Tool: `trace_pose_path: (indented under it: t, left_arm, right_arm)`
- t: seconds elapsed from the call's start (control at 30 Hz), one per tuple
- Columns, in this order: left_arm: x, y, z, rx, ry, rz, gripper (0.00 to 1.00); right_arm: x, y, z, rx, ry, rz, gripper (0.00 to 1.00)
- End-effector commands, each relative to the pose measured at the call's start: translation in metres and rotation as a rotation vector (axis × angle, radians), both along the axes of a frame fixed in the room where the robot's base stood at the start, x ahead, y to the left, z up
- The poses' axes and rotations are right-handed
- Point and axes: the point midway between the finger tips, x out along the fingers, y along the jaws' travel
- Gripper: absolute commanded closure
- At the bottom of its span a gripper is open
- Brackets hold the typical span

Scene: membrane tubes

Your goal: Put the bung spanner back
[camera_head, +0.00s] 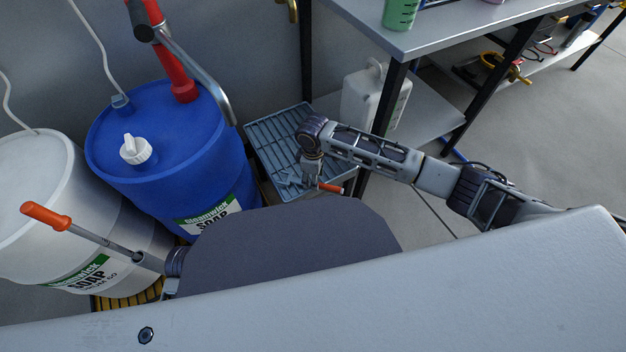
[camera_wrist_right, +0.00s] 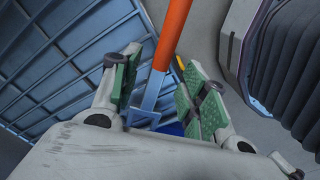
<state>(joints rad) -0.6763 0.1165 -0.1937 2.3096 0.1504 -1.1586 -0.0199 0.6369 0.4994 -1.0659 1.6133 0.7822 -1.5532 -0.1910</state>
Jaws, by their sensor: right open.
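The bung spanner shows its orange handle (camera_head: 331,188) at the front right of the blue-grey slatted tray. In the right wrist view the spanner (camera_wrist_right: 173,38) has an orange handle and a flat grey metal end. My right gripper (camera_head: 312,178) is open at the spanner. In its wrist view the green-padded fingers (camera_wrist_right: 160,88) stand on either side of the metal end, with a gap visible. A second orange-handled tool (camera_head: 47,215) with a metal shaft points out from my left arm's end. My left gripper's fingers cannot be made out there.
The slatted tray (camera_head: 262,133) lies between a blue soap drum (camera_head: 150,170) and a grey table (camera_head: 450,32). A white soap drum (camera_head: 30,190) stands at the left. A red pump (camera_head: 180,82) with a metal pipe rises from the blue drum. A white jug (camera_head: 360,98) stands on the table's lower shelf.

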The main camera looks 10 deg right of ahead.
Motion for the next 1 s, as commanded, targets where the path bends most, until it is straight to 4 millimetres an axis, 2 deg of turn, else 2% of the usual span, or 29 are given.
trace_pose_path:
  t: [0.4,0.6,0.8,1.0]
  left_arm:
    - [0.000,0.000,0.000,0.000,0.000,0.001,0.60]
    - [0.000,0.000,0.000,0.000,0.000,0.001,0.60]
    - [0.000,0.000,0.000,0.000,0.000,0.001,0.60]
    - [0.000,0.000,0.000,0.000,0.000,0.001,0.60]
  right_arm:
    - [0.000,0.001,0.063,0.002,-0.002,0.002,0.56]
    - [0.000,0.001,0.084,0.002,-0.001,0.001,0.56]
    - [0.000,0.001,0.093,0.001,0.000,0.000,0.56]
    - [0.000,0.001,0.093,0.001,0.000,0.001,0.56]
